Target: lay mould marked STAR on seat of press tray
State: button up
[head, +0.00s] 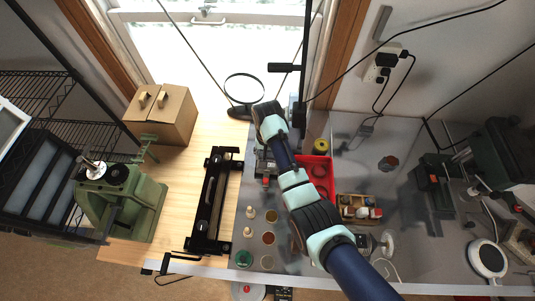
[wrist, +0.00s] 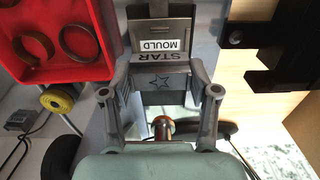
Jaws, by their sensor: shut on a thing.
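In the wrist view my gripper (wrist: 160,92) is shut on the grey mould (wrist: 160,84), one finger on each side. In the head view a small grey device (head: 262,165) stands below the end of my arm. My gripper and the mould are not clear there.
A red tray (head: 330,178) holding rings stands to the right, with a yellow roll (head: 320,145) behind it. A long black fixture (head: 211,200) lies on the left. Small cups and pegs (head: 270,216) stand at the front. A cardboard box (head: 172,115) is at the back left.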

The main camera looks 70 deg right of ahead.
jog(key=shift+f+b, duration=1.7)
jog(key=shift+f, duration=0.55)
jog(key=shift+f, duration=0.4)
jog(key=o, duration=1.6)
jog(key=shift+c, duration=0.2)
notch_tip(320, 180, up, 8)
jog(key=shift+f, duration=0.25)
